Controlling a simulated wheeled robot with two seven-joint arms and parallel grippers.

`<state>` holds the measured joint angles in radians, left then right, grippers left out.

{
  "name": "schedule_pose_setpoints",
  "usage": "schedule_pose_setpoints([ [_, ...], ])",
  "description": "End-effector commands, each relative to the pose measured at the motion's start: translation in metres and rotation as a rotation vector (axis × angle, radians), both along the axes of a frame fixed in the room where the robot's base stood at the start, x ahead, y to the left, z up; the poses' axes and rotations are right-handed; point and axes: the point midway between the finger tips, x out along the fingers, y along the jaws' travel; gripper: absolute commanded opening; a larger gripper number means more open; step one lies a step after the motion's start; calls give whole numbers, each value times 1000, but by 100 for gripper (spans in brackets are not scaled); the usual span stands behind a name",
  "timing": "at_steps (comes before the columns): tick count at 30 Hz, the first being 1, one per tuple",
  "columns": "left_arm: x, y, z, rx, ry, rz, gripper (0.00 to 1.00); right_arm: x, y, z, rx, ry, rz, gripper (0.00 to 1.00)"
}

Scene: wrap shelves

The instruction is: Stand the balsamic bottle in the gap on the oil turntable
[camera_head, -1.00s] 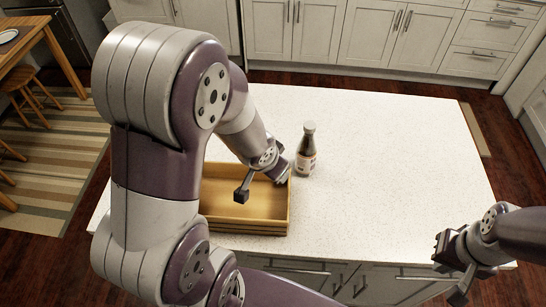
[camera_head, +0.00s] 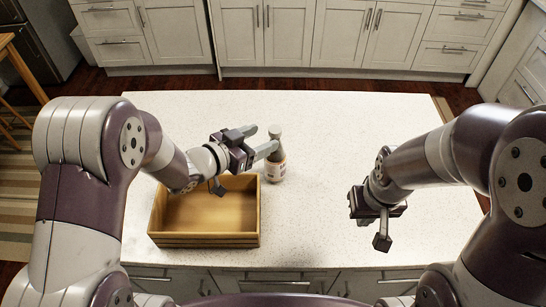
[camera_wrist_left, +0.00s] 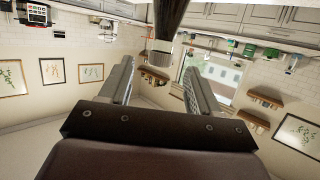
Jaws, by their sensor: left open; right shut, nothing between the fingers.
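The balsamic bottle (camera_head: 276,168), dark with a pale label and a grey cap, stands upright on the white counter just right of the wooden tray. My left gripper (camera_head: 262,139) is open, its fingers level and pointing right at the bottle's neck. One finger overlaps the neck in the head view; contact cannot be told. In the left wrist view the bottle (camera_wrist_left: 168,20) appears upside down, its cap at the opening between the fingertips (camera_wrist_left: 158,67). My right gripper (camera_head: 381,238) is shut and empty over the counter's right side. The oil turntable is not in view.
An empty wooden tray (camera_head: 204,241) with raised walls sits on the counter (camera_head: 330,125), below my left forearm and close to the bottle. The counter is clear behind and right of the bottle. White cabinets (camera_head: 300,35) stand across the floor beyond.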

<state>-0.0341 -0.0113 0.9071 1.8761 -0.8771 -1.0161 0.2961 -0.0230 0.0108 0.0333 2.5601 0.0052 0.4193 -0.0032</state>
Motion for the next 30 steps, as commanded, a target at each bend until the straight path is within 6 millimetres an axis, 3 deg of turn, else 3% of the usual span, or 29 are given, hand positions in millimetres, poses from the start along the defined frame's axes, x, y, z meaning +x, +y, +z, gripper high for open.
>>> schedule_pose_setpoints([
  [10,38,-36,-12,1,0,-1,62,0,0,18,0,0,0,0],
  [18,43,-40,-15,1,-1,2,62,0,0,17,0,0,0,0],
  [20,43,-40,-15,1,-1,2,46,0,0,17,0,0,0,0],
  [24,43,-40,-15,1,-1,2,0,0,0,17,0,0,0,0],
  [30,43,-40,-14,0,-4,1,0,0,0,17,0,0,0,0],
])
